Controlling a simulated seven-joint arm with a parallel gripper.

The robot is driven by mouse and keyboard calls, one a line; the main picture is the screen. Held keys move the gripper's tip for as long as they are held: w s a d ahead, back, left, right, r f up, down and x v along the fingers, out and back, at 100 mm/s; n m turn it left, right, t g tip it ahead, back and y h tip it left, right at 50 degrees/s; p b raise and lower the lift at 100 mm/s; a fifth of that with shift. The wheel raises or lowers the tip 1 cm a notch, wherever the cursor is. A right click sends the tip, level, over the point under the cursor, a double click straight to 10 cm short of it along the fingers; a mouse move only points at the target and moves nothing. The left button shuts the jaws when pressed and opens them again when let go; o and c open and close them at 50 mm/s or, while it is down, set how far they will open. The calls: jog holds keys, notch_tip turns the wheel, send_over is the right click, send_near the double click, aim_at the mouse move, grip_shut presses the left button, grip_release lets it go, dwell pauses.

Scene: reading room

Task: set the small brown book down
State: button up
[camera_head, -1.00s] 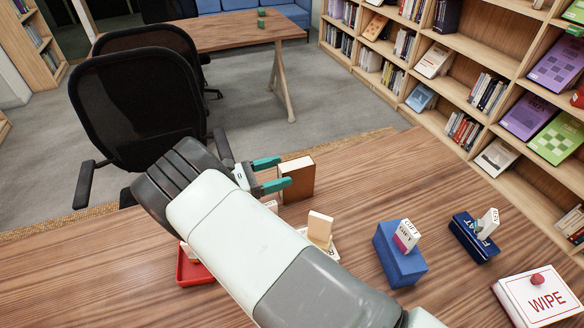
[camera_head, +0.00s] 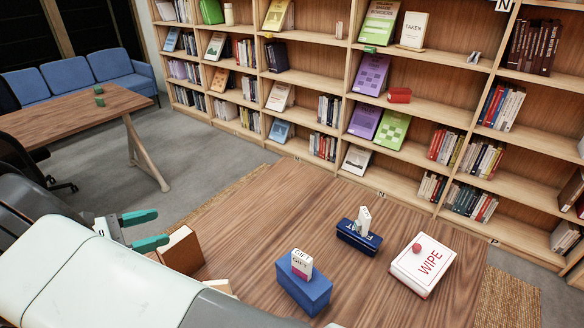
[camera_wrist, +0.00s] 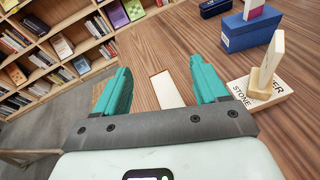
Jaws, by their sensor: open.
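The small brown book (camera_head: 182,252) stands upright on the wooden table, in the head view at lower left. Its pale page edge faces partly up. My gripper (camera_head: 152,229) has its two teal fingers spread apart, just left of the book. The lower fingertip overlaps the book's edge in the picture; I cannot tell whether it touches. In the wrist view the open fingers (camera_wrist: 163,88) have a pale rectangle (camera_wrist: 167,89) between them; I cannot tell whether it is the book's page edge. My arm hides part of the table there.
A blue box (camera_head: 304,287) with a card, a dark blue box (camera_head: 358,237) and a white WIPE box (camera_head: 424,262) stand on the table. A wooden piece on a lettered block (camera_wrist: 262,98) is right of the fingers. Bookshelves line the back. Bare tabletop lies between.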

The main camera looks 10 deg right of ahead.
jog(key=d+r+m+g+y, duration=0.65)
jog(key=d+r+m, duration=0.45)
jog(key=d+r, duration=1)
jog(key=s+d+r+m+t+y, duration=0.2)
jog(key=s+d+m, duration=0.3)
jog(key=s, duration=0.5)
jog(key=s+d+r+m+t+y, duration=0.2)
jog(key=s+d+r+m+y, duration=0.2)
jog(key=s+d, duration=0.5)
jog(key=shift+s+m, duration=0.9)
jog(key=shift+m, duration=0.3)
jog(key=shift+d, duration=0.1)
